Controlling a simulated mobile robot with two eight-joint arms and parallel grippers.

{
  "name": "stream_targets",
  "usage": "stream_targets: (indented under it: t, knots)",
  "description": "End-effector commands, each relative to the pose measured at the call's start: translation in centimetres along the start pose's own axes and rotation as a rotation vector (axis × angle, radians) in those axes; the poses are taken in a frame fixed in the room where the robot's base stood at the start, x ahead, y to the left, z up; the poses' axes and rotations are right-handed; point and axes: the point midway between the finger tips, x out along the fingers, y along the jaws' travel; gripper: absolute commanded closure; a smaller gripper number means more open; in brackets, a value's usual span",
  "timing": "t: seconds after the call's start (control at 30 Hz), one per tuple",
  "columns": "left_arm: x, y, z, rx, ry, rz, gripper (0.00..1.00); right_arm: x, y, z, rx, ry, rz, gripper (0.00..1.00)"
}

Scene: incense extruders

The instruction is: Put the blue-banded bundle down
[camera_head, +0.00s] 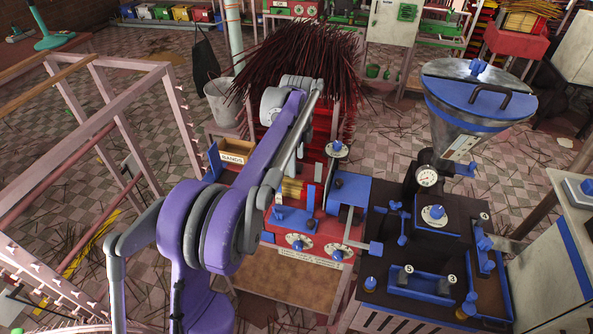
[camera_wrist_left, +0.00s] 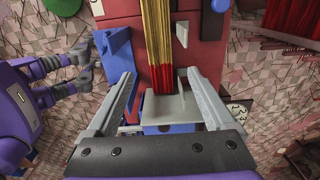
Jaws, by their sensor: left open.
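In the left wrist view the two grey fingers of my left gripper (camera_wrist_left: 157,76) stand apart. Gold sticks with red ends (camera_wrist_left: 155,40) run down the red machine between and beyond the fingertips. Their red ends reach a grey plate (camera_wrist_left: 165,108). Yellow sticks also show on the machine in the head view (camera_head: 292,189), just right of my purple left arm. I cannot make out a blue band on any bundle; my arm hides part of this area. My right gripper is not visible.
The red extruder (camera_head: 310,225) has blue levers and dials. A black table (camera_head: 385,275) with a steel hopper (camera_head: 470,115) stands to its right. A large bunch of dark red sticks (camera_head: 300,60) is behind. A pink frame (camera_head: 75,165) stands at left.

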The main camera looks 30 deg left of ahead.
Motion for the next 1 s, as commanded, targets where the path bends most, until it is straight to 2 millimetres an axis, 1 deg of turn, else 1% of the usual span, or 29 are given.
stream_targets:
  t: [0.03,0.1,0.27,0.37,0.43,0.47,0.57,0.6,0.67,0.7,0.73,0.77,0.8,0.87,0.9,1.0]
  knots:
    - [-0.6,0.0,0.0,0.000,0.000,0.000,0.13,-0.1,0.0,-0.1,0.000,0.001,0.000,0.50]
    - [-1.0,0.0,0.0,0.000,0.000,0.000,0.13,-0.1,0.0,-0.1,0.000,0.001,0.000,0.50]
    - [-1.4,0.2,-0.1,-0.010,0.000,-0.003,0.13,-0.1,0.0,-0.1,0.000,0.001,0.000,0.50]
    - [-1.9,1.5,-0.9,-0.063,0.000,-0.023,0.13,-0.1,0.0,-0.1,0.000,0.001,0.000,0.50]
    - [-2.5,3.1,-1.8,-0.138,0.004,-0.051,0.13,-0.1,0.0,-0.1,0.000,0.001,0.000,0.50]
    - [-2.7,4.0,-2.3,-0.179,0.007,-0.067,0.13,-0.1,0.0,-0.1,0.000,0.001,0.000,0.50]
    - [-3.2,7.8,-3.9,-0.341,0.027,-0.124,0.13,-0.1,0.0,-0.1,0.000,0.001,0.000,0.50]
    - [-3.2,9.4,-4.5,-0.409,0.040,-0.147,0.13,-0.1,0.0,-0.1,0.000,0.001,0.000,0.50]
    - [-3.1,11.8,-5.3,-0.511,0.063,-0.181,0.13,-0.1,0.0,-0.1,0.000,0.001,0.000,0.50]
    - [-2.9,13.5,-5.8,-0.578,0.081,-0.202,0.13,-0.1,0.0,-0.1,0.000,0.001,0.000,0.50]
    - [-2.6,14.7,-6.1,-0.629,0.097,-0.217,0.13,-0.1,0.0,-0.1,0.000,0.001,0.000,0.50]
    - [-2.4,16.0,-6.4,-0.680,0.113,-0.231,0.13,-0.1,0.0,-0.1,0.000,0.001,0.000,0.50]
    - [-1.9,17.7,-6.7,-0.746,0.137,-0.249,0.13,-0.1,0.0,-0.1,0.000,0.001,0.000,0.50]
    - [-1.0,20.2,-7.1,-0.846,0.176,-0.273,0.13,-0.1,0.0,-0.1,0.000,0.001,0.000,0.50]
    - [-0.3,21.9,-7.4,-0.911,0.204,-0.286,0.13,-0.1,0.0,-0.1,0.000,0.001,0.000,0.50]
    - [1.7,25.5,-7.8,-1.059,0.276,-0.310,0.13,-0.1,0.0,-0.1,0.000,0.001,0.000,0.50]
